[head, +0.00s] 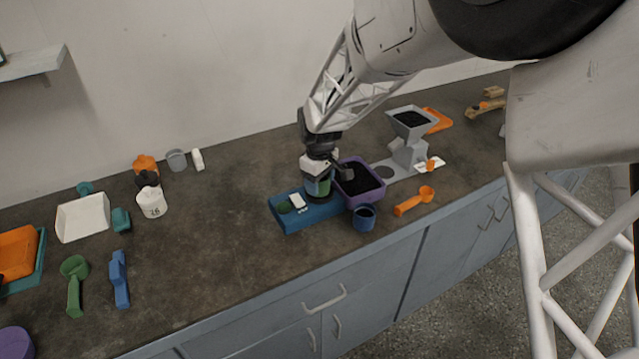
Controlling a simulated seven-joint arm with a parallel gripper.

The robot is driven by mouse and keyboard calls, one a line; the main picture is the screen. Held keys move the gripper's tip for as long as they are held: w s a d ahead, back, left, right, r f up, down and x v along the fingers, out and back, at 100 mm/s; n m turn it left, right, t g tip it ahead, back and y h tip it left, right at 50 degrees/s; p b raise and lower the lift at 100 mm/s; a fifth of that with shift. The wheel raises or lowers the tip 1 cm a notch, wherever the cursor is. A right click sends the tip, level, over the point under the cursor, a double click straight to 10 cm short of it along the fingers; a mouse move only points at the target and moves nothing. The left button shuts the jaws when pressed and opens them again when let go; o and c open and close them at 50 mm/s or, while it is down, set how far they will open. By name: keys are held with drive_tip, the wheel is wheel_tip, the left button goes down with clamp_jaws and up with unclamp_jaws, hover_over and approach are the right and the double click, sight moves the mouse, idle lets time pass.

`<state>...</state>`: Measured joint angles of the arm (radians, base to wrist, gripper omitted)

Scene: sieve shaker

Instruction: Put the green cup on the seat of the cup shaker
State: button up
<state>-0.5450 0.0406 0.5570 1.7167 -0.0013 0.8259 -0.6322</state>
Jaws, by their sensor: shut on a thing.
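The green cup (317,187) is upright in my gripper (322,168), which is shut on it. The cup is at the blue cup shaker (293,221), over the right part of its base. The cup and gripper hide the seat, and I cannot tell whether the cup's bottom touches it. A green round part (284,207) and a small white panel (298,202) show on the left of the shaker's top.
A purple tub of dark grains (378,195) stands close on the right of the cup. A blue cup (364,219) and an orange scoop (413,201) are in front. A grey hopper stand (410,125) is behind right. The counter (225,235) left of the shaker is clear.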

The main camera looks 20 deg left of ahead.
drive_tip(key=shift+f, duration=0.35)
drive_tip(key=shift+f, duration=0.1)
drive_tip(key=o, duration=1)
drive_tip(key=shift+c, duration=0.2)
wheel_tip(320, 180, up, 12)
idle(0.7)
drive_tip(key=shift+d, duration=0.1)
